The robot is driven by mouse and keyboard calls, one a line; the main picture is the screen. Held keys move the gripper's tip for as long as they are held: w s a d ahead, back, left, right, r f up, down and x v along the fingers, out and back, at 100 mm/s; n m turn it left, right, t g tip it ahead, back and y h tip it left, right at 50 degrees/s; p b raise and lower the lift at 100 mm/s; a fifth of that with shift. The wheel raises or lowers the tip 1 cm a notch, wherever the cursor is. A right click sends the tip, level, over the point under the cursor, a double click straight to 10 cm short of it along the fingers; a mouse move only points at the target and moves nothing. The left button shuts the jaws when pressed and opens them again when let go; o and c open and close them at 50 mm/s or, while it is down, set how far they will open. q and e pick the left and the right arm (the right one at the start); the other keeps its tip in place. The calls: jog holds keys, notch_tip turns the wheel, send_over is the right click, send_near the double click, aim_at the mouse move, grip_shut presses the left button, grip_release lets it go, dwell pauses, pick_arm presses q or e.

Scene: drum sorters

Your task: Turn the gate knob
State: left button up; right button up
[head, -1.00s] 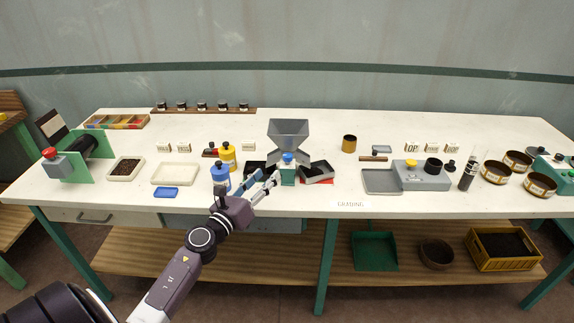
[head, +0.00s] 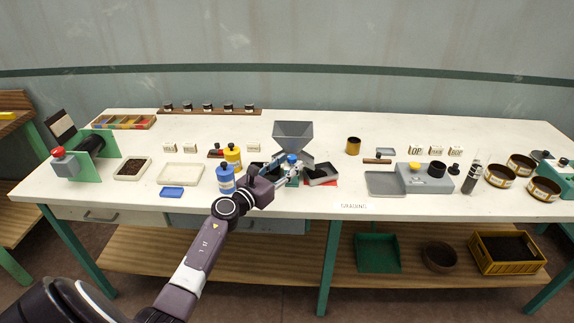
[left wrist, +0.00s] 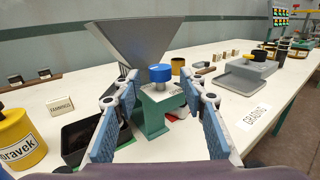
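The gate knob (left wrist: 161,73) is a blue cap on the front of the green hopper stand (left wrist: 153,118), under the grey hopper funnel (left wrist: 140,40). In the head view the funnel (head: 293,133) stands near the table's middle, with the small blue knob (head: 292,158) below it. My left gripper (left wrist: 157,115) is open in the left wrist view, its two blue-padded fingers apart on either side of the stand, the knob ahead between them and not gripped. In the head view my left gripper (head: 286,172) is close in front of the stand. My right gripper is not in view.
Black trays stand left (head: 257,170) and right (head: 321,174) of the hopper stand. A grey device with a yellow button (head: 414,166) stands further right.

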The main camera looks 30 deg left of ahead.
pick_arm(q)
grip_shut()
dwell(0.3)
